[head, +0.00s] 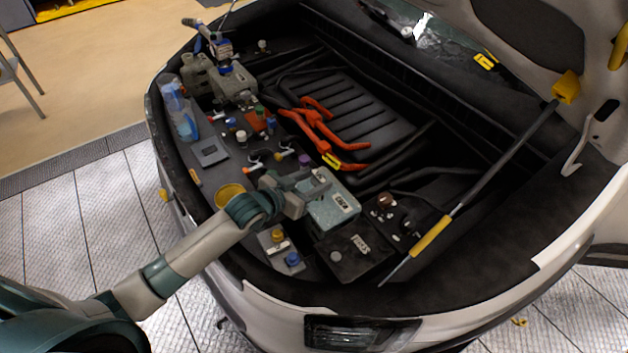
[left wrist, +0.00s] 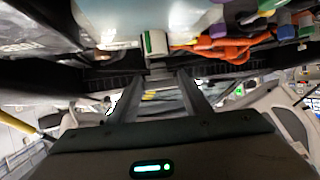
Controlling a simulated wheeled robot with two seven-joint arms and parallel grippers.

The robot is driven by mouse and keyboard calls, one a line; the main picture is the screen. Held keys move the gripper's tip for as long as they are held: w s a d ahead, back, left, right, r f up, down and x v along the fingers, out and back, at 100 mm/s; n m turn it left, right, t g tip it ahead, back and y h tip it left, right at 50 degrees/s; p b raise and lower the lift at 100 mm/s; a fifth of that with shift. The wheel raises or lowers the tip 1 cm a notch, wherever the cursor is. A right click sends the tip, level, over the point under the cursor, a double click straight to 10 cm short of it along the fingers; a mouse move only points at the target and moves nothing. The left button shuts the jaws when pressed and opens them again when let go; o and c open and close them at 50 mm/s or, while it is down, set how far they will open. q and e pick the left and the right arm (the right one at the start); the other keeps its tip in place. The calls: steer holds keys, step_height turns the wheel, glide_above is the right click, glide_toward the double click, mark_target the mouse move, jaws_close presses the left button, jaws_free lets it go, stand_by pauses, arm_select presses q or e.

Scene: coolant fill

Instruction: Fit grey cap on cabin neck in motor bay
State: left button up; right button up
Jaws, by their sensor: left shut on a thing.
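My left gripper (head: 311,185) reaches over the motor bay from the left, above a grey-teal tank (head: 333,207) with a white label. It is shut on a small grey piece, which looks like the grey cap (left wrist: 157,68), seen between the fingertips in the left wrist view. In the head view the fingers hide most of that piece. A pale tank with a green-striped white part (left wrist: 154,43) shows just beyond the fingertips. I cannot tell which neck is the cabin neck. The fingers hide part of the tank top. My right gripper is not in view.
A black fuse box (head: 352,254) lies in front of the tank. Blue (head: 293,259) and yellow (head: 278,236) caps stand left of it. A purple cap (head: 305,159) and orange cables (head: 322,133) lie behind. A prop rod (head: 480,188) slants across the right side.

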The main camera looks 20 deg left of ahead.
arm_select(q)
steer(key=shift+f+b, duration=0.35)
steer(key=shift+f, duration=0.5)
steer(key=shift+f, duration=0.55)
steer(key=o, duration=1.1)
steer(key=shift+s+a+r+b, duration=0.15)
steer(key=shift+s+a+b, duration=0.1)
steer(key=shift+s+b, duration=0.4)
steer(key=b+v, duration=0.4)
steer(key=v, duration=1.2)
steer(key=shift+r, duration=0.2)
steer(key=shift+w, duration=0.1)
